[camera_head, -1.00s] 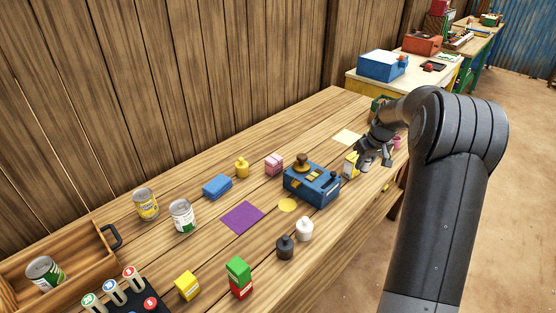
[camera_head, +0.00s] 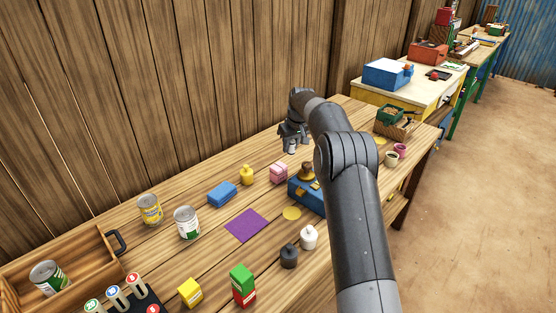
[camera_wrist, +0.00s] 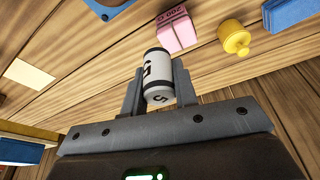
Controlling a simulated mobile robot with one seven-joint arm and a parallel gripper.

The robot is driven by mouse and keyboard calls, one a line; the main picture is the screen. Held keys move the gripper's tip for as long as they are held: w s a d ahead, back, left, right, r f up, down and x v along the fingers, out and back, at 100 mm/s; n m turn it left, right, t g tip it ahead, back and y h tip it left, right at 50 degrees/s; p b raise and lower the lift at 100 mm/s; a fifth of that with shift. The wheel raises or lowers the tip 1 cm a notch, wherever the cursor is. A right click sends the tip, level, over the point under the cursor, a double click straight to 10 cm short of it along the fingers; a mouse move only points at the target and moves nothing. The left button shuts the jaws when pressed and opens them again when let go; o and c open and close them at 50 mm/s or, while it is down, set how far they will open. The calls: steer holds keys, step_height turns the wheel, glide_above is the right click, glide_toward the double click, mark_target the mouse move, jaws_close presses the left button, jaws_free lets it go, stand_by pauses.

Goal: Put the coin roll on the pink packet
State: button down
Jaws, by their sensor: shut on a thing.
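The coin roll (camera_wrist: 158,78), a white cylinder with black bands and a black 5, is between the two fingers of my gripper (camera_wrist: 158,92) in the wrist view. My gripper is shut on it. In the head view my gripper (camera_head: 292,143) is above the back part of the table, with the pale roll (camera_head: 291,150) small at its tips. The pink packet (camera_head: 278,173) stands on the table in front of and slightly left of my gripper. In the wrist view the pink packet (camera_wrist: 178,28) is beyond the roll and apart from it.
Beside the pink packet are a yellow weight (camera_head: 247,175), a blue block (camera_head: 222,194) and a blue balance (camera_head: 302,191), partly hidden by my arm. A purple mat (camera_head: 246,226) lies in front. In the wrist view, a pale square (camera_wrist: 30,73) lies on bare wood.

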glide_above(277, 164)
steer(key=f, duration=0.3)
steer(key=shift+s+d, duration=0.2)
steer(key=shift+s, duration=0.2)
steer(key=shift+f, duration=2)
steer(key=c, duration=1.1)
jaws_free()
steer(key=shift+f, duration=0.15)
steer(key=shift+c, duration=0.2)
